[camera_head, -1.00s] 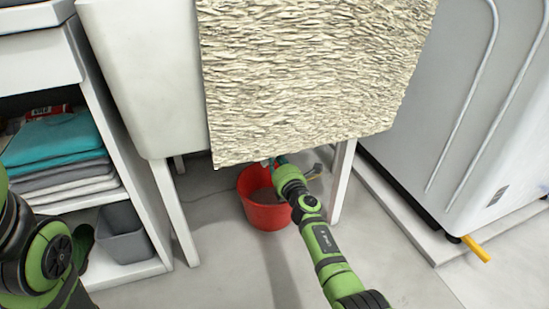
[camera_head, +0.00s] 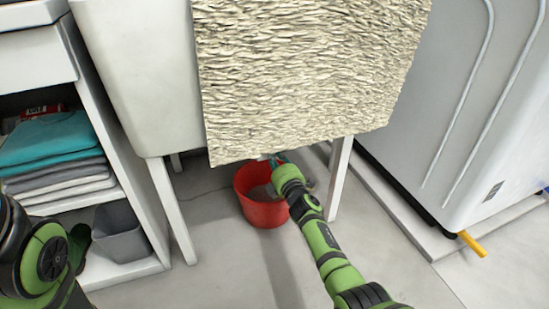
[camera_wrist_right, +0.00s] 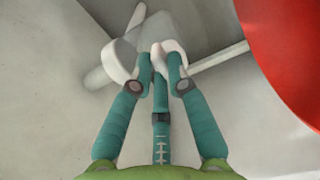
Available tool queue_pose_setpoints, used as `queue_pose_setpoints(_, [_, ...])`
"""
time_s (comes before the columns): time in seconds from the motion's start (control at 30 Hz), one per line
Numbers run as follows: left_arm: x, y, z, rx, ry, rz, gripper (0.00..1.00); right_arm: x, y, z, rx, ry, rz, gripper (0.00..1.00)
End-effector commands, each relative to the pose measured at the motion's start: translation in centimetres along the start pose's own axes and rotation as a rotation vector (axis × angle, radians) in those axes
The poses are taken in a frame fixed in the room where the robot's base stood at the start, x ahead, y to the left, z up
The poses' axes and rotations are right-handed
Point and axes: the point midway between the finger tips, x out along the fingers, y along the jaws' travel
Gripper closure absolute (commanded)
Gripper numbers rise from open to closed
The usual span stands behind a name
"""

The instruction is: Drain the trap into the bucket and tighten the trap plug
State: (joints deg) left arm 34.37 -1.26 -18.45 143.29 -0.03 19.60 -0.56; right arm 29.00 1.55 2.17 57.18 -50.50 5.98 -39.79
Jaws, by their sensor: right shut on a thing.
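My right gripper (camera_head: 274,160) reaches under the sink cabinet, just above the back rim of the red bucket (camera_head: 267,213). In the right wrist view its teal fingers (camera_wrist_right: 160,66) are shut on a small pale piece (camera_wrist_right: 157,57), which looks like the trap plug. White curved and straight pipe parts of the trap (camera_wrist_right: 120,62) show around the fingertips. The bucket's red wall also shows at the upper right there (camera_wrist_right: 300,50). In the head view the trap is hidden behind a hanging textured cloth. Of my left arm only a link shows at the lower left.
The beige textured cloth (camera_head: 310,75) hangs over the sink (camera_head: 140,80) front. A white leg (camera_head: 338,178) stands close right of my right arm. A shelf with folded towels (camera_head: 50,150) and a grey bin (camera_head: 120,233) is at left, a white appliance (camera_head: 455,100) at right.

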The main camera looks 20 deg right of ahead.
Motion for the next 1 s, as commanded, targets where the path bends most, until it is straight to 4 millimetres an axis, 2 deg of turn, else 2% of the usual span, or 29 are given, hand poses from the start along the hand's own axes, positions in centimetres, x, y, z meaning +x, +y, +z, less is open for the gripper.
queue_pose_setpoints(0.53, [-0.07, -0.04, 0.33, 0.001, -0.007, -0.001, 0.60, -0.02, -0.12, 0.02, 0.028, 0.000, -0.001, 1.00])
queue_pose_setpoints(0.57, [-0.07, -0.05, 0.33, 0.001, -0.006, -0.001, 0.60, -0.02, -0.12, 0.02, 0.028, 0.000, -0.001, 0.71])
queue_pose_setpoints(0.6, [-0.07, -0.05, 0.32, 0.001, -0.006, -0.002, 0.60, -0.02, -0.12, 0.02, 0.027, 0.000, -0.001, 0.59])
queue_pose_setpoints(1.0, [0.05, -0.11, 0.01, 0.000, 0.002, -0.005, 0.60, 0.02, 0.20, 0.12, 0.021, -0.001, 0.000, 0.59])
